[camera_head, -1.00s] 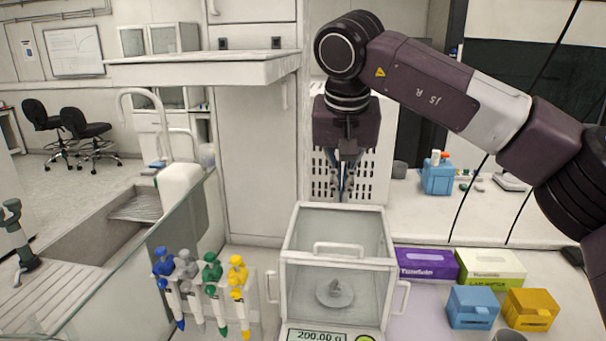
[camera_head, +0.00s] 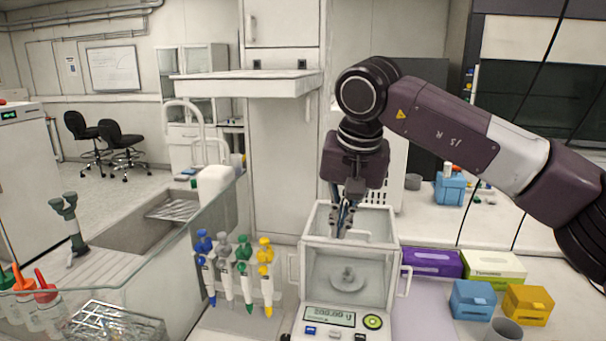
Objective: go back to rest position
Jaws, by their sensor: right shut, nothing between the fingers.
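My right gripper (camera_head: 342,226) hangs fingers down from the arm that comes in from the right. Its fingers are together with nothing between them. The fingertips are over the open top of the glass balance (camera_head: 352,318), at the level of its upper rim or just behind it; the exact depth is hard to tell. Inside the balance's clear chamber a small metallic object sits on the round weighing pan (camera_head: 347,281). The balance display is lit. My left gripper is not in view.
Several coloured pipettes (camera_head: 235,270) hang on a stand left of the balance. Purple (camera_head: 432,263) and white-green (camera_head: 494,267) boxes, blue (camera_head: 472,300) and yellow (camera_head: 527,306) boxes and a grey cup (camera_head: 502,329) stand to its right. A shelf (camera_head: 245,84) juts out behind. A glass panel borders the sink.

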